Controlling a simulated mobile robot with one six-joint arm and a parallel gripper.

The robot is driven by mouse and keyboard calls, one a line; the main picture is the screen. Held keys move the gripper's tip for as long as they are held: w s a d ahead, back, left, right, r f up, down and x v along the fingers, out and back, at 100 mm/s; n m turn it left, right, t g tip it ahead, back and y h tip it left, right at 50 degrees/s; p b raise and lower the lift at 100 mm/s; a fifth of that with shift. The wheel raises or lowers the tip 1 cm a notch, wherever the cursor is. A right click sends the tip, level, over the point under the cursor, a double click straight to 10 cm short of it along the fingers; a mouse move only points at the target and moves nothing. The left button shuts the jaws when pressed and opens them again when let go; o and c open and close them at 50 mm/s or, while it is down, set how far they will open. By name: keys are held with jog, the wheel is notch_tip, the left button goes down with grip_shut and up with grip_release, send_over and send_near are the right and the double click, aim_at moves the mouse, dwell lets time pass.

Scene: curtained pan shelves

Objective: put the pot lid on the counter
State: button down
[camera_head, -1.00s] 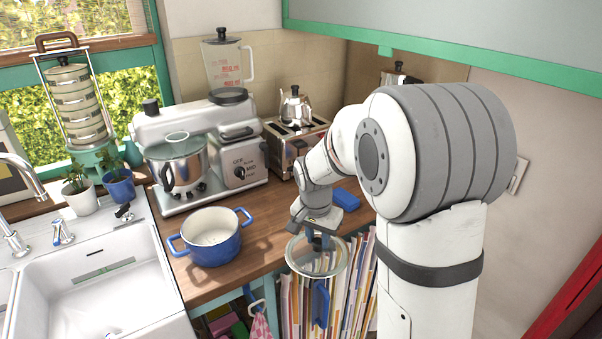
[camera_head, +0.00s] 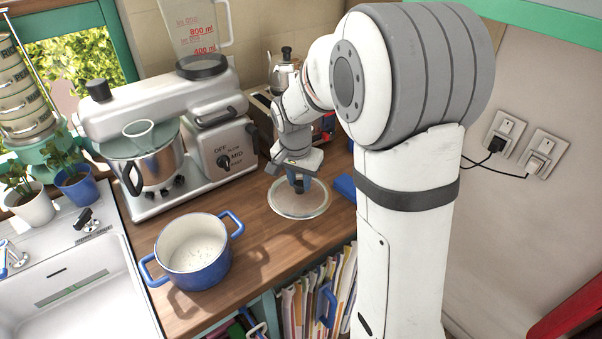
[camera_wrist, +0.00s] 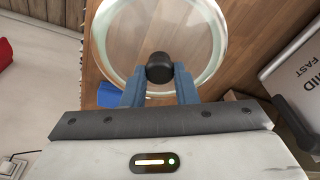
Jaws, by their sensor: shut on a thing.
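The pot lid (camera_head: 285,206) is a clear glass disc with a pale rim and a dark knob. In the head view it lies level at the wooden counter (camera_head: 262,262), right of the blue pot. My gripper (camera_head: 298,184) is above it, shut on the knob. In the wrist view the knob (camera_wrist: 159,68) sits between the blue fingers of my gripper (camera_wrist: 160,82), and the glass lid (camera_wrist: 205,30) spreads beyond it over wood. Whether the lid touches the counter or hovers just above it, I cannot tell.
An open blue pot (camera_head: 195,252) stands on the counter left of the lid. A blue item (camera_head: 344,187) lies right of the lid.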

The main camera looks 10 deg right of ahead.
aim_at(300, 192)
jog(key=shift+s+f+b, duration=0.1)
jog(key=shift+f+b, duration=0.35)
jog(key=shift+b, duration=0.15)
notch_tip(300, 192, down, 4)
jog(key=b, duration=0.3)
jog(key=shift+f, duration=0.1)
jog(key=shift+f+b, duration=0.7)
jog(key=shift+b, duration=0.15)
jog(key=shift+f, duration=0.25)
jog(key=c, duration=1.1)
grip_release()
